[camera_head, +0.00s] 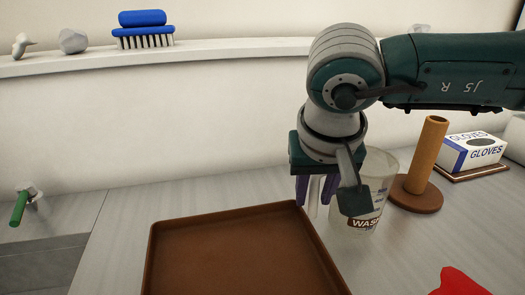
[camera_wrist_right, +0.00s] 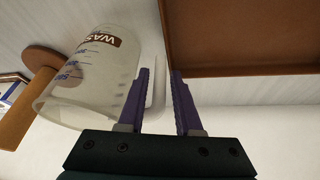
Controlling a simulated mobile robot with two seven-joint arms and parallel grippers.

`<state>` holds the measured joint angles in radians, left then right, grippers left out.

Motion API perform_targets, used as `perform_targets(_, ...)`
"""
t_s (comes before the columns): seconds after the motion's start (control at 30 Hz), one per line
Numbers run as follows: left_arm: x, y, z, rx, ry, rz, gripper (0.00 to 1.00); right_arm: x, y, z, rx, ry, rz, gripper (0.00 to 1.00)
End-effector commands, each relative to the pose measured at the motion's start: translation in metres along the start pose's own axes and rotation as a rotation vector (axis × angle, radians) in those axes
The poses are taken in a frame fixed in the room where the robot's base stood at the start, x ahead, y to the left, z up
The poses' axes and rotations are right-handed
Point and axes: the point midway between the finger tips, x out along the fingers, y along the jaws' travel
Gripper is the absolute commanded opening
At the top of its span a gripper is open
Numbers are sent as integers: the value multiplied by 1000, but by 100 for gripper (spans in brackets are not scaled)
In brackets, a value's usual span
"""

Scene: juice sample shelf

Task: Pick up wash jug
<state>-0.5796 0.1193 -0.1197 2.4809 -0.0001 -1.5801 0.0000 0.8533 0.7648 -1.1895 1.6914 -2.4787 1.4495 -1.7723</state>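The wash jug (camera_head: 377,190) is a translucent beaker with a brown and white "WAS…" label, standing upright on the counter. In the right wrist view the jug (camera_wrist_right: 95,85) fills the upper left, with blue graduation marks. My right gripper (camera_head: 316,191) points down at the jug's left side, partly hiding it. I see no clear contact on both sides. My left gripper is not in view.
A brown tray (camera_head: 172,224) lies just left of the jug. A brown peg stand (camera_head: 427,158) and a gloves box (camera_head: 474,152) stand to its right. A red item (camera_head: 458,283) lies at front right. A wall shelf (camera_head: 215,47) holds a blue brush (camera_head: 143,30).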

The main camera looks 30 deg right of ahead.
Motion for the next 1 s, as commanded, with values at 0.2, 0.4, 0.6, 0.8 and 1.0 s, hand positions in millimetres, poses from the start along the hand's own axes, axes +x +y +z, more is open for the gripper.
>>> perform_targets(0.2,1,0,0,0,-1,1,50,7,0,0,0,0,0,33)
perform_targets(0.4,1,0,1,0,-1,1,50,7,0,0,1,0,-1,21)
perform_targets(0.6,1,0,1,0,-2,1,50,7,0,0,1,0,-1,0)
perform_targets(0.8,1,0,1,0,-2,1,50,6,0,0,1,0,-1,0)
perform_targets(1.0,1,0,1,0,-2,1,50,6,0,0,1,0,-1,0)
